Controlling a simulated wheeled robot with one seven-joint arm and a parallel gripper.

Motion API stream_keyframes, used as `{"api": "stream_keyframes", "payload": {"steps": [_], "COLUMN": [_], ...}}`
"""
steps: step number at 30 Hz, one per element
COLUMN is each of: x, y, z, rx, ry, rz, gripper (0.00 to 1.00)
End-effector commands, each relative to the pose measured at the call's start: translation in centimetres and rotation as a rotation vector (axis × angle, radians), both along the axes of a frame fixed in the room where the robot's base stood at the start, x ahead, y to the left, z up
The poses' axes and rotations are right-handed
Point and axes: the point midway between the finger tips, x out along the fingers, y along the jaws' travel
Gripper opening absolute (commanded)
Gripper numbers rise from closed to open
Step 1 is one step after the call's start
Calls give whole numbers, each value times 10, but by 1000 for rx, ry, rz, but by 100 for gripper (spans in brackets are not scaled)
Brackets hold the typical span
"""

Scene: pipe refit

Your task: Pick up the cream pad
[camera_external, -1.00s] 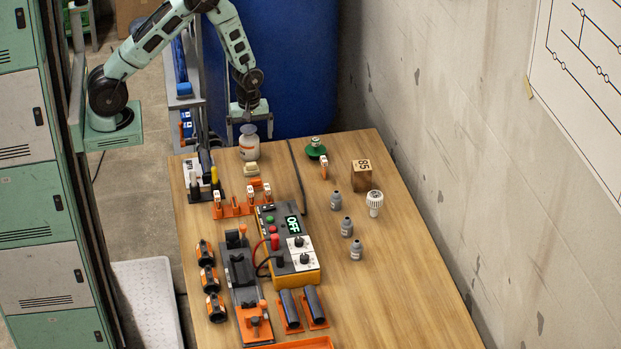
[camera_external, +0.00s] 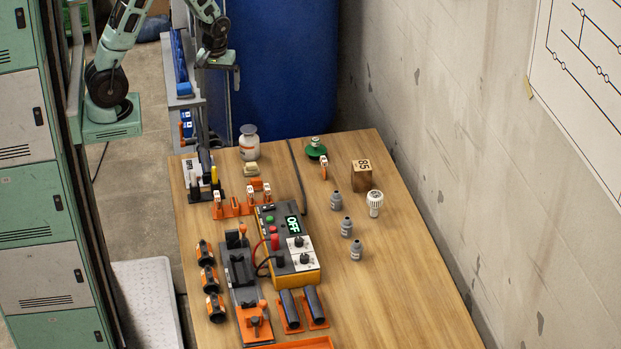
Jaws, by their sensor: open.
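The cream pad (camera_external: 251,169) lies on the wooden table near its far left part, just in front of a white bottle with a grey top. It looks like a small pale block, and nothing covers it from this view. My gripper (camera_external: 236,78) is up and behind the table's far edge, well above and away from the pad, in front of the blue barrel. It is open, with nothing seen in it.
The white bottle (camera_external: 249,145) stands right behind the pad. Orange clips (camera_external: 241,206) stand in front of it, and a dark rod (camera_external: 298,175) lies to its right. The control box (camera_external: 290,250) fills the table's middle.

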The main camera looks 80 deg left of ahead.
Motion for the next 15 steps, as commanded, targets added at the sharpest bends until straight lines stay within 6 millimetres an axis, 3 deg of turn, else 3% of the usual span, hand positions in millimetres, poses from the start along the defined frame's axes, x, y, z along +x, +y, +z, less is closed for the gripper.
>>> {"api": "stream_keyframes", "payload": {"steps": [3, 9, 13, 15], "x": [-53, -129, -156, -163], "y": [24, 35, 34, 34], "z": [26, 49, 54, 55], "rx": [11, 10, 5, 3], "ry": [5, 21, 26, 27], "rz": [-154, -384, -473, -498], "gripper": [100, 100, 100, 83]}}
